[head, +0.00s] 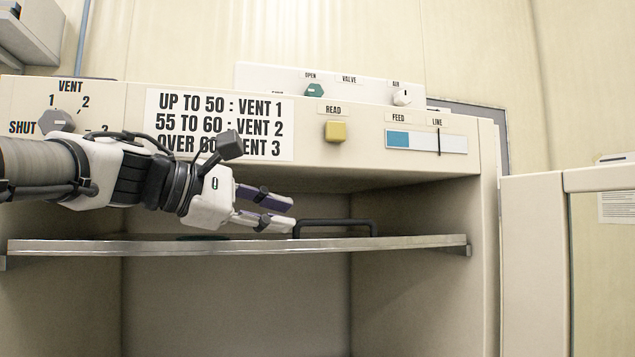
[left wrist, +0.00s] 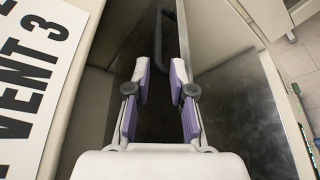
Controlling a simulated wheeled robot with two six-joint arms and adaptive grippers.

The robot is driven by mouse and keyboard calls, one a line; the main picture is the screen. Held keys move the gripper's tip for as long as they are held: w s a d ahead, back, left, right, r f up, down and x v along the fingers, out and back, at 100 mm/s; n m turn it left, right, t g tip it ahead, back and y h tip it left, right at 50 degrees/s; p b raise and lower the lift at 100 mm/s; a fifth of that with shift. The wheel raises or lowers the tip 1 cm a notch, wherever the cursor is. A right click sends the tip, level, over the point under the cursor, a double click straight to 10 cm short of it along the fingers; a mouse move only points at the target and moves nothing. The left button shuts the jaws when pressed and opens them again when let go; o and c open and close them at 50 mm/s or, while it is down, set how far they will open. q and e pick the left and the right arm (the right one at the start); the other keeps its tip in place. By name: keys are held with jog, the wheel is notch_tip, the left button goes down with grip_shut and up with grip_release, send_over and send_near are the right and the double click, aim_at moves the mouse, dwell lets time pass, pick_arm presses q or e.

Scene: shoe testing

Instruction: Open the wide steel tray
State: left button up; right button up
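The wide steel tray (head: 420,242) shows edge-on in the head view as a thin metal shelf across the open cabinet. A black bar handle (head: 335,223) stands at its middle right. My left gripper (head: 294,212) reaches in from the left, just above the tray, with its fingertips at the left end of the handle. In the left wrist view, the two fingers (left wrist: 160,70) are apart with nothing clearly between them, and the handle (left wrist: 166,22) lies just ahead of the tips. Whether a finger touches the handle cannot be told. My right gripper is not in view.
The cabinet's front panel (head: 400,165) overhangs the tray, with a vent dial (head: 57,122), a yellow READ button (head: 335,131) and a vent sign (head: 270,110). A cabinet door (head: 535,265) stands open at the right. Below the tray is empty space.

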aim_at(322, 221)
pick_arm(q)
jog(key=p+x, duration=0.2)
jog(key=x, duration=0.5)
jog(key=shift+w+d+r, duration=0.15)
jog(key=shift+w+d, duration=0.05)
jog(key=shift+d, duration=0.1)
jog(key=shift+w+d, duration=0.2)
jog(key=shift+w, duration=0.05)
jog(key=shift+s+a, duration=0.2)
jog(key=shift+s, duration=0.15)
jog(key=shift+s+a, duration=0.1)
jog(key=shift+s, duration=0.05)
jog(key=shift+c, duration=1)
grip_shut()
